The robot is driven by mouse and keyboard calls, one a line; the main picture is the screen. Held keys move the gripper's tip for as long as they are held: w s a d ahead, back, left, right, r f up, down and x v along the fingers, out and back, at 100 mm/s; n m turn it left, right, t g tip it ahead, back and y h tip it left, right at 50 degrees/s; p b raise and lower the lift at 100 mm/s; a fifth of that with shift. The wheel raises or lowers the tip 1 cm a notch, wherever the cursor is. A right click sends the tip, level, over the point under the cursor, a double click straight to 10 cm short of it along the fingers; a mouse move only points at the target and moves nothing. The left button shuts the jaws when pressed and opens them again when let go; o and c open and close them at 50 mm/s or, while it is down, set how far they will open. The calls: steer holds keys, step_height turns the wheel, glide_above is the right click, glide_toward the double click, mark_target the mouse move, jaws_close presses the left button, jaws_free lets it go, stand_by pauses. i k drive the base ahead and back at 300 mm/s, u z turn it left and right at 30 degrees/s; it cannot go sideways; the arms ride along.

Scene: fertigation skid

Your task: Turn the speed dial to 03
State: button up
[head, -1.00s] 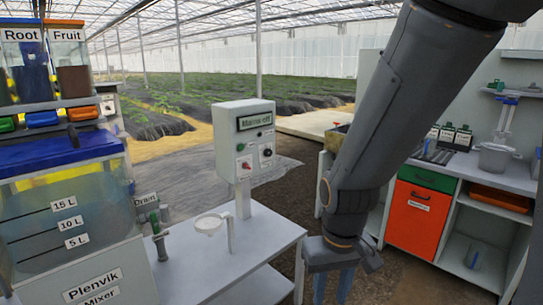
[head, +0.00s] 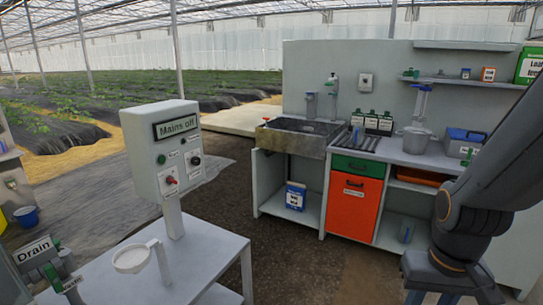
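The grey control box (head: 166,150) stands on a post on the metal table at left. Its display (head: 176,127) reads "Mains off". Below the display on its front are a black round dial (head: 195,160) and a red switch (head: 171,181). The small labels by them are too small to read, so I cannot tell the dial's setting. My arm shows at the right edge, well apart from the box. My gripper's fingers are not in view.
A white cup-like holder (head: 131,260) on an arm stands on the table (head: 205,262) in front of the box. A "Drain" valve (head: 34,250) is at lower left. A sink (head: 300,135) and counter with an orange door (head: 353,208) stand at right. Bare floor lies between.

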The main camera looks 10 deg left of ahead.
mark_target(195, 161)
steer(key=z, duration=0.55)
steer(key=i, duration=1.15)
steer(key=u, duration=2.4)
